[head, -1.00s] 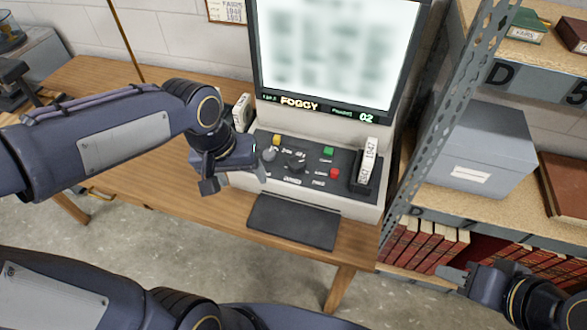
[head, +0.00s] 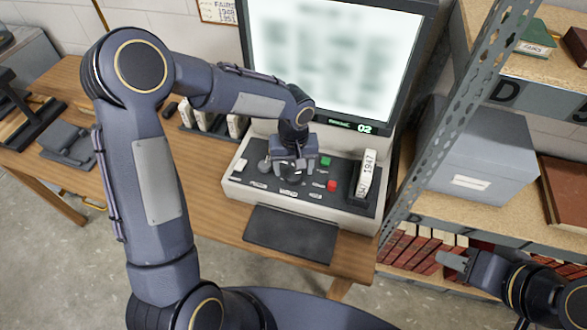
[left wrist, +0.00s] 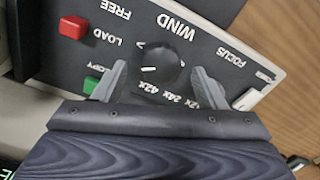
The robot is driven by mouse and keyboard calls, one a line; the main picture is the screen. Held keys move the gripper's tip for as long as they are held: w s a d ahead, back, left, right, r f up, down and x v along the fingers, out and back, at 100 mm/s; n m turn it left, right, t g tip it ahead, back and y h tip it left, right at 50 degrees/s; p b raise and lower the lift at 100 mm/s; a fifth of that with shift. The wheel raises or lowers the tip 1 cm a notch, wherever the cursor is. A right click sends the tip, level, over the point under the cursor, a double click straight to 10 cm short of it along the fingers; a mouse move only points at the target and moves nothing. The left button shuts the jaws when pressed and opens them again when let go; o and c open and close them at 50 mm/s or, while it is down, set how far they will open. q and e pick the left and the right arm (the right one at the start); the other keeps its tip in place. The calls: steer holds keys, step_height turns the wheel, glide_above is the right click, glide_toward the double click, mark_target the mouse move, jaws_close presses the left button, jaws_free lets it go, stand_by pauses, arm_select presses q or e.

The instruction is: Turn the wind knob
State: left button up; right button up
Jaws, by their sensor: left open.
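The black wind knob (left wrist: 160,66) sits on the dark control panel below the word WIND in the left wrist view. Its short white pointer mark points left there. My left gripper (left wrist: 160,84) is open, with one grey finger on each side of the knob; I cannot tell whether they touch it. In the head view my left gripper (head: 293,170) is over the middle of the panel (head: 340,190) and hides much of the knob. The screen (head: 330,60) is blurred, with 02 at its lower edge. My right gripper (head: 454,262) is at the lower right, away from the panel.
A red button (left wrist: 73,27) and a green button (left wrist: 91,84) are near the knob. A white box labelled 1947 (head: 367,172) stands on the panel's right. A grey lever (head: 265,164) is left of the gripper. A metal shelf post (head: 440,150) rises at the right.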

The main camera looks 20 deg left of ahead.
arm_select(q)
steer(key=shift+f, duration=1)
steer(key=shift+c, duration=0.5)
steer(key=c, duration=0.9)
